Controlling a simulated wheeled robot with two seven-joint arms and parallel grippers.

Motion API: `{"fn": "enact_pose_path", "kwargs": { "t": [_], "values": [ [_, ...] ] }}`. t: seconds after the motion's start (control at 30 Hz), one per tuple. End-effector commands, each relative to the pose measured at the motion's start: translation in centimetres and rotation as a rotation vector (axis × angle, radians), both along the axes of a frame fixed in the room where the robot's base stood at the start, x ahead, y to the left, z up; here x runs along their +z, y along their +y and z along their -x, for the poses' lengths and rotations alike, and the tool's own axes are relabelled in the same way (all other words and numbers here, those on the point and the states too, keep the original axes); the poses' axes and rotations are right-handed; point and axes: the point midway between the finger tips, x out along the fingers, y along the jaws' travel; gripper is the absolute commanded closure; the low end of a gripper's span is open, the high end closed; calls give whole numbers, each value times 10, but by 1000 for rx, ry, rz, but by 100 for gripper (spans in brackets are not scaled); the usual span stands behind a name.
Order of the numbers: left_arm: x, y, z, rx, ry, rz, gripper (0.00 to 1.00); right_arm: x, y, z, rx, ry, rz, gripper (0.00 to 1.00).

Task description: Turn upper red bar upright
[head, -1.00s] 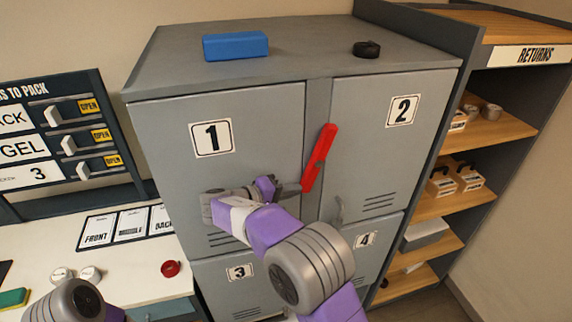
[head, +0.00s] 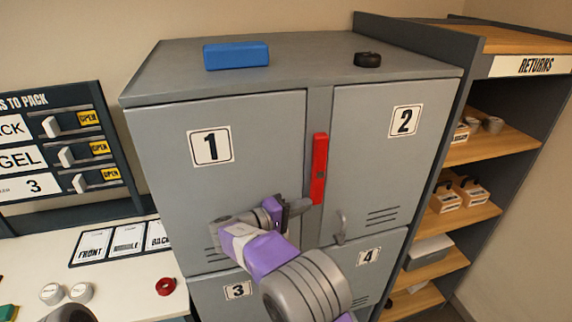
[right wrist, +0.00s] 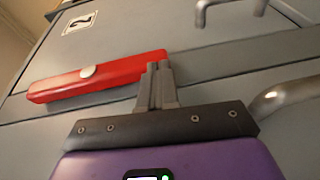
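The upper red bar (head: 320,168) stands upright on the grey strip between locker doors 1 and 2. In the right wrist view the bar (right wrist: 98,76) runs across the picture with a pale round pivot near its middle. My right gripper (head: 300,206) is at the bar's lower end, on its left side. In the right wrist view its two fingers (right wrist: 157,82) are together with nothing between them. Their tips overlap the bar's end; I cannot tell whether they touch it. My left gripper is out of view.
Door 1 (head: 255,130) and door 2 (head: 375,150) are shut. A door handle (head: 340,228) sticks out right of my gripper. A shelf unit (head: 470,215) stands right.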

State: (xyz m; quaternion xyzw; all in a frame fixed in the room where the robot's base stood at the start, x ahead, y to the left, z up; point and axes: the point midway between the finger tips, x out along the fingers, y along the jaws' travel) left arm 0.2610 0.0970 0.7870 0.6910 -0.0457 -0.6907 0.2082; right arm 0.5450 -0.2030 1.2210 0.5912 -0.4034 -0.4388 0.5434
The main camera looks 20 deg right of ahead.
Motion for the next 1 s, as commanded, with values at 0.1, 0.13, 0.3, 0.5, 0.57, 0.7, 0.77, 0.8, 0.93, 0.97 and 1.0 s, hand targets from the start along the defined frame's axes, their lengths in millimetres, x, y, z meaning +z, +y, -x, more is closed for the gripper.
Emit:
{"fn": "enact_pose_path", "kwargs": {
  "t": [0.1, 0.13, 0.3, 0.5, 0.57, 0.7, 0.77, 0.8, 0.93, 0.97, 1.0],
  "values": [
    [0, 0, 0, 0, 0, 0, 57, 0, -1, 0, -2, 0, -1, 100],
    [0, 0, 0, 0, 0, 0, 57, 0, -1, 0, -2, 0, -1, 100],
    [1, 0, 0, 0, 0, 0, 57, 0, 6, 0, -4, 0, 0, 100],
    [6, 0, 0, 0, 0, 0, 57, 1, 37, 2, -10, 0, 3, 100],
    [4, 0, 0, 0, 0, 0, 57, 0, 52, 7, -8, -2, 1, 100],
    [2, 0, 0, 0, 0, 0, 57, -1, 83, 16, -8, -2, 1, 100],
    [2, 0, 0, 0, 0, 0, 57, 0, 95, 19, -9, -2, 1, 100],
    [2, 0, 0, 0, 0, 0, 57, 0, 102, 21, -10, -1, 0, 100],
    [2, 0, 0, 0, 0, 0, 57, 0, 119, 27, -11, -1, 0, 100],
    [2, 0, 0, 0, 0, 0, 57, 0, 122, 27, -12, -1, 0, 100],
    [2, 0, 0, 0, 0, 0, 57, 0, 125, 28, -12, 0, 1, 100]
  ]
}}
